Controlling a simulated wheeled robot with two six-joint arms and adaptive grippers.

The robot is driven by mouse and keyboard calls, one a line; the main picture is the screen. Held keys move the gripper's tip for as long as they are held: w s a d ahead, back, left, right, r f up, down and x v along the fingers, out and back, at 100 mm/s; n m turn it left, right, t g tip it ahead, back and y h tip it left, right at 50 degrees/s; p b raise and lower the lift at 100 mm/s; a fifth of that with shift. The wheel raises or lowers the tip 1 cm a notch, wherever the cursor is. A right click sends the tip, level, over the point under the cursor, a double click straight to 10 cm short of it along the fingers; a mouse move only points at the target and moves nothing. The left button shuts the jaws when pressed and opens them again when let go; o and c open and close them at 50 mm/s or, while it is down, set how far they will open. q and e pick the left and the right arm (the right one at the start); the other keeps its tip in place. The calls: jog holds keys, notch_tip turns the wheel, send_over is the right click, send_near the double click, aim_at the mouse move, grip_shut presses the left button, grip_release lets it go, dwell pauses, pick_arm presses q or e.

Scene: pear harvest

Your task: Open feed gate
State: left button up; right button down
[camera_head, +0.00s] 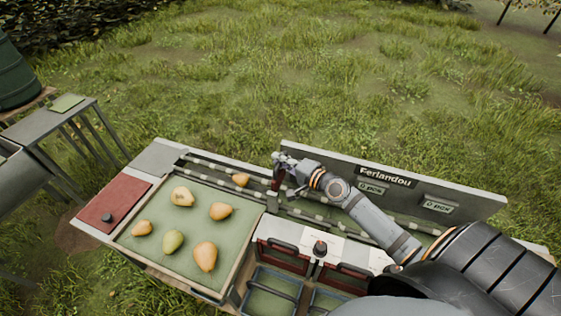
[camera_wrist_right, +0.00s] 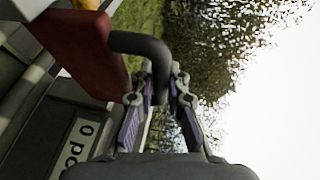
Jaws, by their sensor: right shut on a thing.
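The feed gate (camera_head: 277,178) is a small red plate standing across the conveyor channel; it also shows large at upper left in the right wrist view (camera_wrist_right: 82,48). Its dark bent handle (camera_wrist_right: 145,44) sticks out from the plate. My right gripper (camera_head: 284,160) is at the gate's top, and in the wrist view its fingers (camera_wrist_right: 160,85) are closed around the handle's end. A pear (camera_head: 240,180) lies in the channel just left of the gate. My left gripper is not in view.
Several pears lie on the green-lined tray (camera_head: 150,257). A back panel (camera_head: 315,155) with "Ferlandou" and "0 pcs" labels stands behind the channel. Red flaps with dark handles (camera_head: 283,245) and green bins (camera_head: 267,301) are in front. A grey table (camera_head: 52,125) stands at left.

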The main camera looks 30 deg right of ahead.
jog(key=c, duration=1.6)
grip_release()
jog(key=shift+f, duration=0.1)
jog(key=shift+v, duration=3.7)
